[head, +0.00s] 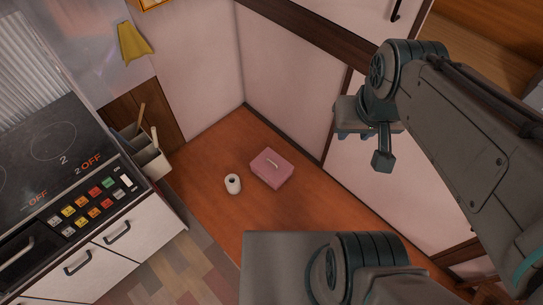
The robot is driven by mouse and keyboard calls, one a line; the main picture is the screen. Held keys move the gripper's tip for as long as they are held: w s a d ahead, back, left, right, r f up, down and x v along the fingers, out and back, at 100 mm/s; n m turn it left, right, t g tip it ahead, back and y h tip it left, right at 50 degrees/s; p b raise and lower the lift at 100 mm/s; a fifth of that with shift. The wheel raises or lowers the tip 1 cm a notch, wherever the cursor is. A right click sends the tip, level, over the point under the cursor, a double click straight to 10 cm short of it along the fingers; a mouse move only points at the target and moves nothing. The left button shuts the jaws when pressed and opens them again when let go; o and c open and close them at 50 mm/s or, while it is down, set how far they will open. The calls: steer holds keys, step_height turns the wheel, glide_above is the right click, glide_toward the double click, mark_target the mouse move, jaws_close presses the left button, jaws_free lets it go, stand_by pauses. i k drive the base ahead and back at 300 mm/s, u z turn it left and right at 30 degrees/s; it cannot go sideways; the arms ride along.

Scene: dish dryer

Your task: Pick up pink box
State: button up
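A white roll (233,184) stands just left of the box. Pale wall panels (285,75) close off the back and right of the wooden surface (213,210). A stove (50,150) and utensil holders (150,160) are at left. My arm covers the right side.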

mark_target(272, 168)
steer(key=u, duration=0.5)
steer(key=k, duration=0.65)
steer(key=u, duration=0.9)
steer(key=i, duration=1)
steer(key=z, duration=0.8)
steer(key=i, duration=1)
steer(key=z, duration=0.9)
